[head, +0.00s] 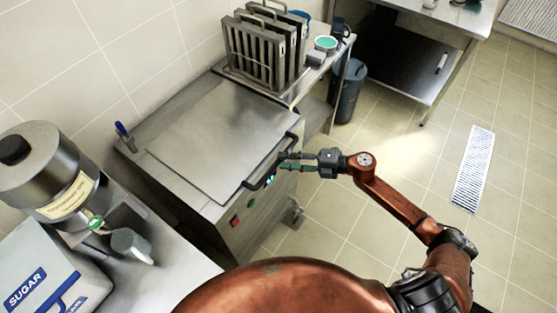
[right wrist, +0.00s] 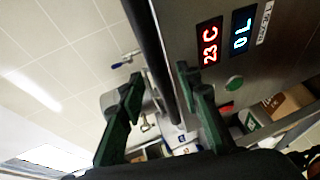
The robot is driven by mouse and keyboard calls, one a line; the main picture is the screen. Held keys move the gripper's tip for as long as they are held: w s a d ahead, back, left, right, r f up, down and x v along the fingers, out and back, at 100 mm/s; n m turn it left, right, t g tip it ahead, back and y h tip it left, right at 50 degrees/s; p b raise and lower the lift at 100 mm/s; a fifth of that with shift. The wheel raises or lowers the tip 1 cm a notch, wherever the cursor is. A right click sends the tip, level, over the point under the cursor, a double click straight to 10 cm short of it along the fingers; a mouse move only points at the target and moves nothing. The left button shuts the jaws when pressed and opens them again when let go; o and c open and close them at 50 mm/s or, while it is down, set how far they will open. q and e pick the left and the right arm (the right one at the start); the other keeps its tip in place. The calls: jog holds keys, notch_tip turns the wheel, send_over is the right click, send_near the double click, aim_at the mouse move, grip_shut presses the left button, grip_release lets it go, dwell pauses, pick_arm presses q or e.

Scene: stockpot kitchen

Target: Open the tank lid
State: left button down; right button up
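The steel tank (head: 245,222) stands against the tiled wall in the head view. Its flat metal lid (head: 210,135) lies shut on top. A dark bar handle (head: 258,181) runs along the lid's front edge, and it also shows in the right wrist view (right wrist: 155,55). My right gripper (head: 287,161) is at the handle's far end. In the right wrist view its green fingers (right wrist: 160,95) are spread, one on each side of the bar, with visible gaps. My left gripper is not in view.
Red and blue digits (right wrist: 210,41) glow on the tank's front panel. A rack of metal plates (head: 262,55) stands behind the tank. Floor at right is open.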

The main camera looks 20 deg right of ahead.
jog(key=shift+x, duration=1.5)
jog(key=shift+c, duration=0.3)
grip_shut()
